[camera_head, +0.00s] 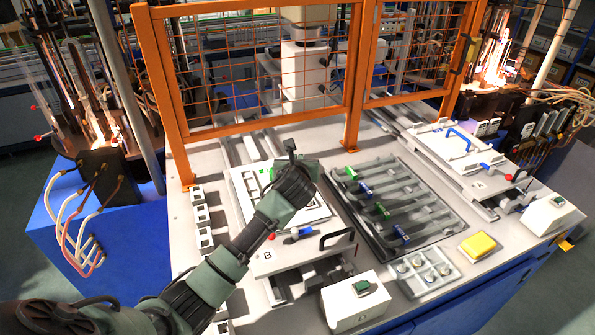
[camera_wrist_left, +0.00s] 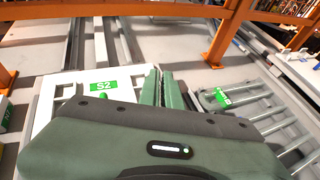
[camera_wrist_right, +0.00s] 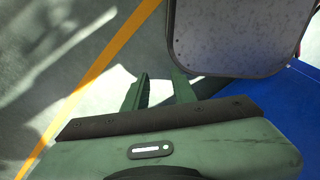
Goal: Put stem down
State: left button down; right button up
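My left gripper (camera_head: 291,150) is over the right side of a white slotted fixture plate (camera_head: 243,192). In the left wrist view its fingers (camera_wrist_left: 161,88) are close together, with a narrow dark gap. I cannot tell whether a stem is between them. The plate carries a green S2 label (camera_wrist_left: 101,86). Grey stems with green and blue tags lie in a dark rack (camera_head: 440,239) to the right of the plate; a green-tagged stem (camera_wrist_left: 250,101) also shows in the left wrist view. My right gripper (camera_wrist_right: 159,84) is open and empty above the floor, beside a grey panel.
An orange mesh guard (camera_head: 262,112) stands behind the work area. A plate marked B (camera_head: 285,256) with a black handle lies in front of the fixture. A white button box (camera_head: 356,302), a tray of round parts (camera_head: 424,272) and a yellow block (camera_head: 478,245) sit near the front edge.

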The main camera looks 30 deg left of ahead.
pick_arm(q)
jog(key=shift+s+d+f, duration=0.15)
jog(key=shift+f, duration=0.55)
notch_tip(320, 180, down, 2)
jog(key=shift+f, duration=0.65)
pick_arm(e)
jog(key=shift+s+a+r, duration=0.25)
jog(key=shift+s, duration=0.2)
jog(key=shift+d, duration=0.1)
pick_arm(q)
jog(key=c, duration=1.6)
grip_release()
pick_arm(e)
jog(key=shift+w, duration=0.3)
